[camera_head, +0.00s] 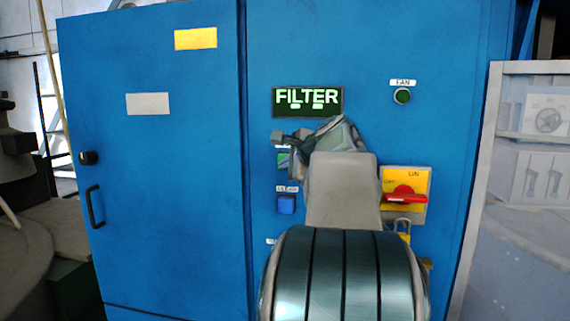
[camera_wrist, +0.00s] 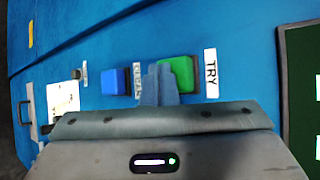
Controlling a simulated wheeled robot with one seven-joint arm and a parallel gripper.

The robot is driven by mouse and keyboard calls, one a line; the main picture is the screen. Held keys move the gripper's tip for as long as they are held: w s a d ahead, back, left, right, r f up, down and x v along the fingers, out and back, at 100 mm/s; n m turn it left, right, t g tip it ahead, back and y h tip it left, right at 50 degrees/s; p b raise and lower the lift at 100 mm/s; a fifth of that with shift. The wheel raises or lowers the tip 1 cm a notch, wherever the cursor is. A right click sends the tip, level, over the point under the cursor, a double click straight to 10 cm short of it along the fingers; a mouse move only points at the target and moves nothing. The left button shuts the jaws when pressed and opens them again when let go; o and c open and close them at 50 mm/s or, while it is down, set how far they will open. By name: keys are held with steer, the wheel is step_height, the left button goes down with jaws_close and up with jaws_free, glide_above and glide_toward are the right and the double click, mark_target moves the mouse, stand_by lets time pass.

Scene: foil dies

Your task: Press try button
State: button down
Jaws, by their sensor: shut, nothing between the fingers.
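The green try button (camera_wrist: 182,70) sits on the blue cabinet front beside a white label reading TRY (camera_wrist: 211,73). In the head view the green button (camera_head: 283,160) is partly hidden by my gripper (camera_head: 278,137). My gripper is shut and empty. In the wrist view its fingertips (camera_wrist: 160,72) overlap the left edge of the green button, on the side towards the blue button (camera_wrist: 113,82). I cannot tell whether they touch the green button or hover in front of it.
The blue button (camera_head: 286,205) is below the green one. A lit FILTER display (camera_head: 307,101) is above. A round green FAN button (camera_head: 402,96) and a red rotary switch (camera_head: 405,195) on a yellow plate are to the right. A door handle (camera_head: 95,206) is at left.

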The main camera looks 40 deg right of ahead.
steer(key=shift+w+d, duration=0.3)
steer(key=shift+d, duration=0.15)
stand_by(0.6)
steer(key=shift+a, duration=0.1)
steer(key=shift+s+a, duration=0.55)
steer(key=shift+a, duration=0.1)
steer(key=s+a+b, duration=0.1)
steer(key=s+a, duration=0.2)
steer(key=shift+s+a+b, duration=0.15)
steer(key=shift+a+b, duration=0.25)
stand_by(0.9)
